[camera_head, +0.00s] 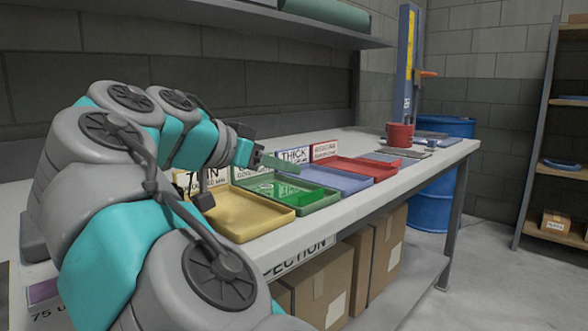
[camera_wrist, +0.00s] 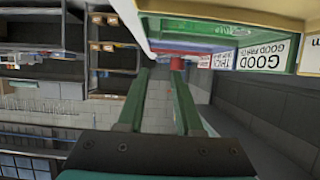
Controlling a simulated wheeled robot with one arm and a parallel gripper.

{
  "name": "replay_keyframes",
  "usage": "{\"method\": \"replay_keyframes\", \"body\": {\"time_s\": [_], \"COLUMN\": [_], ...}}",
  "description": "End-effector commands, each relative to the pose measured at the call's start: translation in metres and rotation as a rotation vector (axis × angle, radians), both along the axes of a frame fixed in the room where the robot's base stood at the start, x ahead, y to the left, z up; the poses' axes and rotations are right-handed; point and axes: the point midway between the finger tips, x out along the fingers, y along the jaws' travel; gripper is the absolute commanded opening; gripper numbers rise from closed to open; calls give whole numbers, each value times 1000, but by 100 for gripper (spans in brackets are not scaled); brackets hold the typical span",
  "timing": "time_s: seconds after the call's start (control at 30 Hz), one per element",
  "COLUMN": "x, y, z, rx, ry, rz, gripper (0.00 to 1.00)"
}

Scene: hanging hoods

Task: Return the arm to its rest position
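My arm fills the left of the head view, bent and reaching over the bench (camera_head: 345,208). My gripper (camera_head: 268,160) is above the green tray (camera_head: 318,204) and near the blue tray (camera_head: 345,182), pointing right. In the wrist view my gripper (camera_wrist: 160,75) shows two green fingers standing apart, with nothing held between them. The wrist picture is upside down, with the trays along its upper right.
A yellow tray (camera_head: 245,216) and a red tray (camera_head: 370,168) stand in the same row, with label signs behind. A red bucket (camera_head: 400,135) stands at the far end. A wall shelf (camera_head: 240,10) hangs above. Cardboard boxes (camera_head: 318,285) sit below; a blue barrel (camera_head: 430,200) stands beyond.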

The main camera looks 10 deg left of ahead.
Motion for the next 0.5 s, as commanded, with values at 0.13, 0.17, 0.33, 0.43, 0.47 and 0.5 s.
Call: {"method": "replay_keyframes", "body": {"time_s": [0.13, 0.17, 0.33, 0.43, 0.47, 0.5], "x": [-4, -4, -5, -5, -5, -4], "y": [2, 2, 2, 2, 2, -1], "z": [2, 2, 2, 2, 2, 3], "rx": [1, 1, 0, 0, 1, 1], "ry": [2, 2, 2, 2, 2, 3], "rz": [-2, -2, -3, -3, -4, -6], "gripper": [34, 34, 34, 34, 34, 34]}}
